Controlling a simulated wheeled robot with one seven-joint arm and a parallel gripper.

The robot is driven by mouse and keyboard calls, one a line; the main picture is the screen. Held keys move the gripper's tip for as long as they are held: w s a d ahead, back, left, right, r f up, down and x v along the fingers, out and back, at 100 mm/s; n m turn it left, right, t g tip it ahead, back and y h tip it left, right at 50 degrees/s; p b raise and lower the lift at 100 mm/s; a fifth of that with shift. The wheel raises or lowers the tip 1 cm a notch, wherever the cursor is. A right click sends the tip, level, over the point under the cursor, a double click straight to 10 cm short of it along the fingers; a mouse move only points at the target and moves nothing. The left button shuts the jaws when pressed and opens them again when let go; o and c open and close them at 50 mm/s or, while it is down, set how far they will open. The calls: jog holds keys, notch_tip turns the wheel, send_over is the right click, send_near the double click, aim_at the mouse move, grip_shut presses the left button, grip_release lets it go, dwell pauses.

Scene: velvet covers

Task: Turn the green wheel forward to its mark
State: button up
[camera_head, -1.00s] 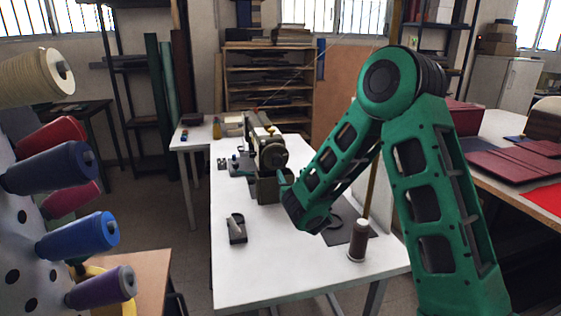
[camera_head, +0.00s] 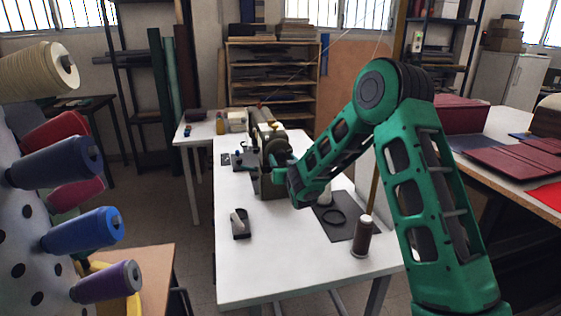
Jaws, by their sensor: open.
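The sewing machine (camera_head: 256,128) stands on the white table, with its round wheel (camera_head: 276,149) at the near end, facing me. The wheel looks dark greenish, and its lower right part is partly covered by my arm. No mark on it can be made out. My green arm reaches in from the right. My gripper (camera_head: 281,174) is at the lower right edge of the wheel, small and seen from behind. It is open, with nothing seen between its fingers. I cannot tell whether it touches the wheel.
The white table (camera_head: 248,275) has a small dark holder (camera_head: 240,224), a dark mat (camera_head: 340,230) with a ring, and a brown thread cone (camera_head: 363,237). A table with red covers (camera_head: 505,163) is at right.

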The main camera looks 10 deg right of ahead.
jog(key=shift+w, duration=0.6)
jog(key=c, duration=1)
jog(key=shift+c, duration=0.2)
jog(key=shift+n, duration=0.3)
jog(key=n, duration=0.5)
jog(key=shift+a, duration=0.1)
jog(key=n, duration=0.5)
jog(key=shift+f+n, duration=0.1)
jog(key=shift+n, duration=0.3)
jog(key=n, duration=0.6)
jog(key=shift+a, duration=0.1)
jog(key=n, duration=0.4)
jog(key=shift+f, duration=0.15)
